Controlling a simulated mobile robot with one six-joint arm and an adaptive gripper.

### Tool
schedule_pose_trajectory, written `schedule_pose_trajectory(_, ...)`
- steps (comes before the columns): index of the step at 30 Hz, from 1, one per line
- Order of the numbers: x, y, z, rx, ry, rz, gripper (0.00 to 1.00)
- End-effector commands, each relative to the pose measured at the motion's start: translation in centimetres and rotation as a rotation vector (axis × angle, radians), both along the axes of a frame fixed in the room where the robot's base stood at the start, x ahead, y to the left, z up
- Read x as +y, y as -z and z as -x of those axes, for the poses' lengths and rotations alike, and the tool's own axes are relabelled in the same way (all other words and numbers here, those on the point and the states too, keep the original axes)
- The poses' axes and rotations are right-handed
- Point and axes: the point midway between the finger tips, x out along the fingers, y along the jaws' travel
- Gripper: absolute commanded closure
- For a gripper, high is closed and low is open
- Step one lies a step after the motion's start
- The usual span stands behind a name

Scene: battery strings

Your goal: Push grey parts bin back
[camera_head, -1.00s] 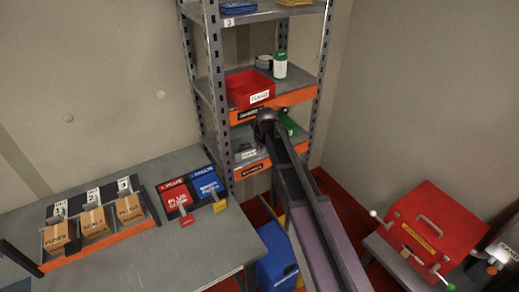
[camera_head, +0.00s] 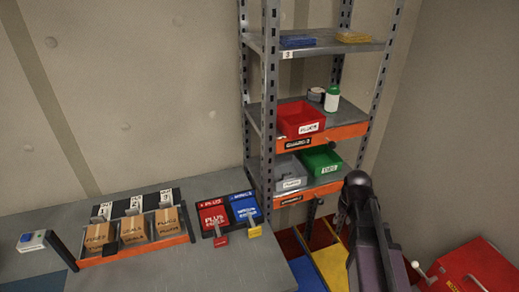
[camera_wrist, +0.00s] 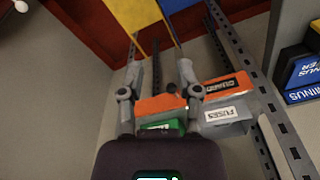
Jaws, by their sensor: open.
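The grey parts bin (camera_head: 290,176) stands on the lower orange-fronted shelf (camera_head: 314,193), left of a green bin (camera_head: 321,160). Its front carries a white label. In the wrist view, turned over, the grey bin (camera_wrist: 226,115) is labelled FUSES and shows right of my gripper's right finger. The green bin (camera_wrist: 163,127) shows between the fingers near their base. My gripper (camera_wrist: 159,66) is open, with nothing between its fingertips. It appears apart from the grey bin. The bin's rear and the depth behind it are hidden.
A red bin (camera_head: 300,119) stands on the shelf above, with a green-capped bottle (camera_head: 332,98) behind it. Perforated posts (camera_head: 269,100) flank the shelves. A table (camera_head: 210,268) with box holders is at left; a red case (camera_head: 468,275) is at lower right.

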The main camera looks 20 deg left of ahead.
Motion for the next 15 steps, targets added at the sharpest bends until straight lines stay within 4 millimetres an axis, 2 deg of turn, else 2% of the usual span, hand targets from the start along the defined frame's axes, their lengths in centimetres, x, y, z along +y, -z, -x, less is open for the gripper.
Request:
schedule_pose_trajectory(1,-1.6,0.1,2.8,0.020,0.042,0.005,0.56)
schedule_pose_trajectory(6,-4.9,0.2,7.6,0.076,0.147,0.021,0.56)
schedule_pose_trajectory(10,-6.0,0.2,9.3,0.097,0.187,0.027,0.56)
schedule_pose_trajectory(15,-6.3,0.2,9.6,0.104,0.199,0.029,0.56)
